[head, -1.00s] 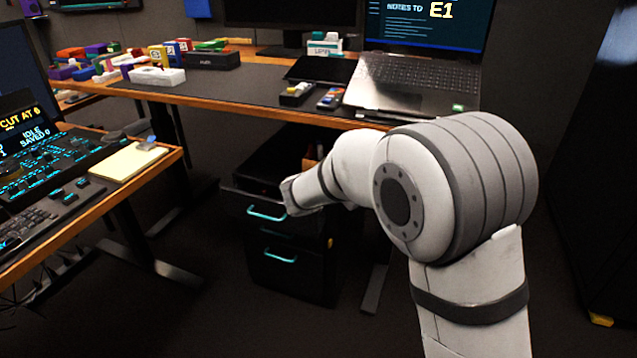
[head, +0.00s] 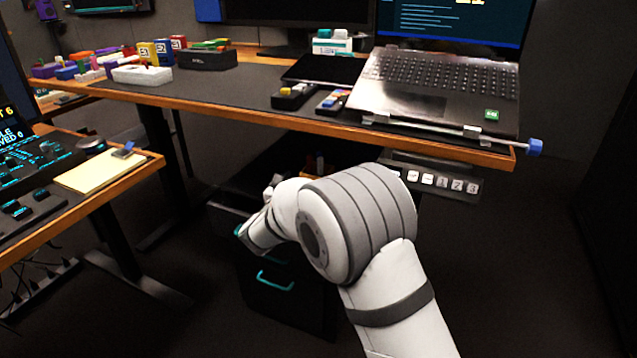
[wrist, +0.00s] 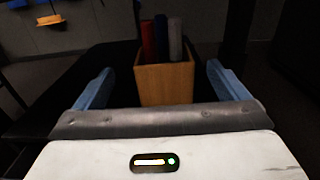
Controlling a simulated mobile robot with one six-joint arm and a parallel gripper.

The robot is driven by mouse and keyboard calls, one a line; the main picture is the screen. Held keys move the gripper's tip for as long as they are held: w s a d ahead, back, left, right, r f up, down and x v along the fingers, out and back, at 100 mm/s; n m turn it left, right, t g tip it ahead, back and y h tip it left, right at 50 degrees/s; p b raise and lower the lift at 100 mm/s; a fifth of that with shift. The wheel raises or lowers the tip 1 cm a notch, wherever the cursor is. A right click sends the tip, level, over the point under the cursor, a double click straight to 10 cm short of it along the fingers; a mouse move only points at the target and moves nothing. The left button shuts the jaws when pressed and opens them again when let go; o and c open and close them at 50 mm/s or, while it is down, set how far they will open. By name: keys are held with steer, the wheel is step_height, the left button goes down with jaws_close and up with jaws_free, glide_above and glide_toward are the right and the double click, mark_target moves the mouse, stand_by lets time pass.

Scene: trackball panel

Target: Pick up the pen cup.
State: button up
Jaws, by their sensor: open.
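The pen cup (wrist: 165,85) is a square wooden box holding red, blue and grey markers. In the wrist view it stands upright, straight ahead, between the lines of my two fingers. My gripper (wrist: 160,68) is open, with a blue finger to each side of the cup and a visible gap on both sides. I cannot tell how far the fingertips reach alongside it. The cup's lower edge is close to or behind the grey palm bar. In the head view my arm hides most of the cup and the gripper.
A dark drawer cabinet (head: 290,305) with teal handles stands under the desk (head: 240,97). The desk's wooden front edge hangs above my arm. A laptop (head: 435,85) and small blocks lie on the desk. A console table with a yellow notepad (head: 100,170) is at left.

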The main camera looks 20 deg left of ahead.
steer(key=w+b, duration=0.1)
steer(key=w, duration=0.3)
steer(key=w+d+b, duration=0.1)
steer(key=w, duration=0.2)
steer(key=shift+f+b, duration=0.25)
steer(key=shift+b, duration=0.05)
steer(key=shift+w+d+r, duration=0.1)
steer(key=shift+w+r, duration=0.05)
steer(key=shift+w, duration=0.1)
steer(key=c, duration=1.4)
steer(key=shift+r, duration=0.1)
steer(key=shift+c, duration=0.2)
